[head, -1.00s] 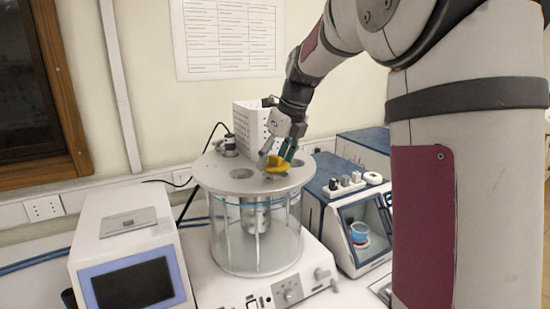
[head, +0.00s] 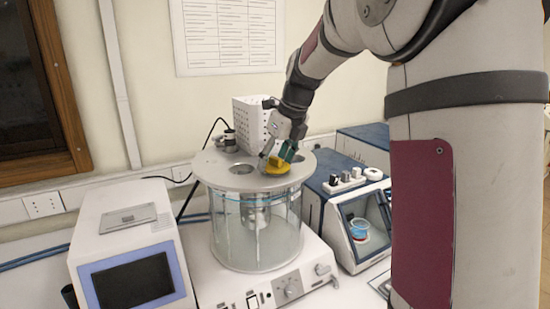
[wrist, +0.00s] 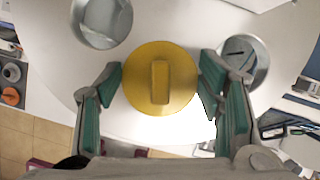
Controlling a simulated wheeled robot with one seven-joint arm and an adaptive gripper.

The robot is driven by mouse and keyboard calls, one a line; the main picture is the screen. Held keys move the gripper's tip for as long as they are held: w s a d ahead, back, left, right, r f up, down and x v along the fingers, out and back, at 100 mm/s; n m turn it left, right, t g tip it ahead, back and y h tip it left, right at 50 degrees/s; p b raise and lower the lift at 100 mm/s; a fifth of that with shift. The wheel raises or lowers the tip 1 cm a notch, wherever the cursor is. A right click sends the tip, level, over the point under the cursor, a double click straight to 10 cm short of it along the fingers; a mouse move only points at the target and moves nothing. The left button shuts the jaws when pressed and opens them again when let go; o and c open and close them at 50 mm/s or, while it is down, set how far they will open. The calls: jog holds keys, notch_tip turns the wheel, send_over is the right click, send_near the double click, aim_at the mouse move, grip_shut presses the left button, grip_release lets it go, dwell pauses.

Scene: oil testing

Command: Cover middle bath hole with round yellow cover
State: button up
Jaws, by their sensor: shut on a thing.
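The round yellow cover (head: 277,168) has a raised bar handle and is at the front right of the bath's round grey lid (head: 215,175). In the wrist view the cover (wrist: 148,95) lies between the green-padded fingers of my gripper (wrist: 160,85), which is shut on it. The cover looks nearly flat and close to the lid; I cannot tell whether it touches. An open hole (head: 241,169) shows left of the cover. In the wrist view, one hole (wrist: 100,22) is at upper left and another (wrist: 243,60) at right. Whatever is under the cover is hidden.
A white perforated box (head: 252,120) stands behind the lid, with a small fitting (head: 230,141) to its left. A white instrument with a screen (head: 130,285) is at left. A blue-and-white device (head: 355,225) is close at right.

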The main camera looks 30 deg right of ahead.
jog(key=shift+r+p, duration=0.3)
jog(key=shift+r, duration=0.5)
dwell(0.6)
jog(key=shift+f, duration=0.8)
dwell(0.5)
jog(key=o, duration=0.8)
jog(key=shift+r, duration=0.1)
jog(key=shift+p+v, duration=1.7)
jog(key=shift+v, duration=3.75)
jog(key=shift+s, duration=0.1)
